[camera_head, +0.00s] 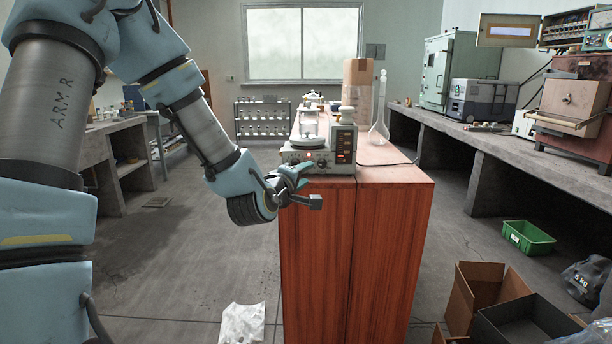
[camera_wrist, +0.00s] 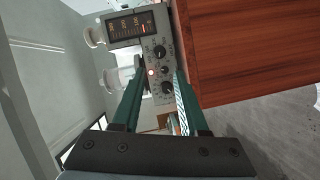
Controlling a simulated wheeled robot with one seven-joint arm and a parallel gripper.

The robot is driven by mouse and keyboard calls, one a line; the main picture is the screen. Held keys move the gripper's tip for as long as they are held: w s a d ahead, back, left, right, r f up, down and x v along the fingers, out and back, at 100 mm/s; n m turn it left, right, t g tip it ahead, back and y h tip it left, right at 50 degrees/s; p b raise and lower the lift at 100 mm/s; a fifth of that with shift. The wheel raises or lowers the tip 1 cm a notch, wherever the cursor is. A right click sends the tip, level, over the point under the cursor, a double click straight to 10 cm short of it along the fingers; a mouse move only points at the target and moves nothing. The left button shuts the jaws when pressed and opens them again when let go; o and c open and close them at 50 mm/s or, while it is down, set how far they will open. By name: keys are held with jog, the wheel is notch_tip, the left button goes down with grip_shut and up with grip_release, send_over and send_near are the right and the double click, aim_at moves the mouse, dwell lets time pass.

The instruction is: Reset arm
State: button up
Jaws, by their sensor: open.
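My arm comes in from the left in the head view, bent at the elbow. My gripper (camera_head: 306,188) is in front of the near left edge of the red-brown wooden cabinet (camera_head: 350,255). In the wrist view its two green fingers (camera_wrist: 155,95) stand apart with nothing held between them. Beyond the fingers is the front panel of a grey instrument (camera_wrist: 165,75) with black knobs and a lit orange display. The same instrument (camera_head: 344,150) stands on the near end of the cabinet top in the head view. I cannot tell the exact gap between gripper and panel.
A glass flask (camera_head: 379,125) and a cardboard box (camera_head: 357,80) stand on the cabinet top. Concrete benches line both sides. A green bin (camera_head: 528,238), cardboard box (camera_head: 478,290) and black bag (camera_head: 586,280) are on the floor at right. The left floor is mostly clear.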

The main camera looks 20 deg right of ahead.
jog(key=a+f+m+g+y+p, duration=0.2)
jog(key=a+m+y+p, duration=0.15)
jog(key=a, duration=0.65)
jog(key=a+f+m+g+y+p, duration=0.15)
jog(key=a+y, duration=0.25)
jog(key=a, duration=0.5)
jog(key=s+a+r+m+g+y+p, duration=0.1)
jog(key=s+a+g+y+p, duration=0.1)
jog(key=s+a, duration=0.4)
jog(key=s+a+r+g+y+p, duration=0.2)
jog(key=s+a+g, duration=0.2)
jog(key=a, duration=0.7)
jog(key=shift+s+a+r+m, duration=0.15)
jog(key=shift+s+r+m, duration=0.2)
jog(key=shift+s, duration=0.9)
jog(key=shift+y, duration=0.25)
